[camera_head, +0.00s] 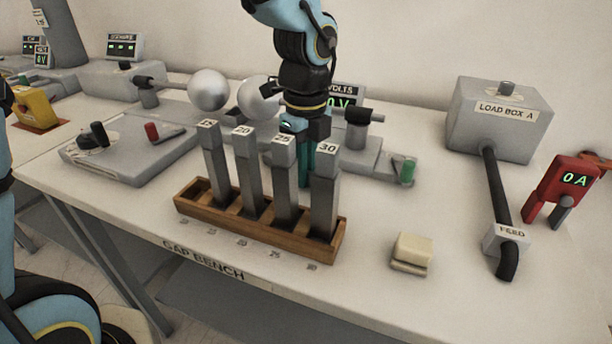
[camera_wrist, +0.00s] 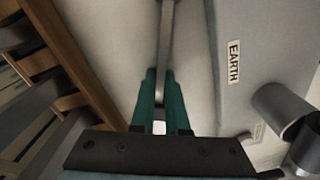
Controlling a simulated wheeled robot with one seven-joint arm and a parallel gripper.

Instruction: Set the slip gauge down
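My gripper (camera_head: 303,160) is behind the wooden rack, pointing down near the bench top, partly hidden by the standing gauges. In the wrist view its green fingers (camera_wrist: 160,95) are closed on a narrow grey slip gauge (camera_wrist: 166,35), which extends away past the fingertips. Whether its far end touches the bench cannot be told. The wooden rack (camera_head: 188,206) holds upright grey gauges marked 15 (camera_head: 215,165), 20 (camera_head: 248,172), 25 (camera_head: 284,182) and 30 (camera_head: 324,195). Its leftmost slot looks empty.
Two metal spheres (camera_head: 208,90) stand behind the rack. A grey block marked EARTH (camera_wrist: 255,60) lies right of the fingers in the wrist view. A cream block (camera_head: 413,250) sits right of the rack, with bare bench around it. Load box A (camera_head: 500,125) stands further right.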

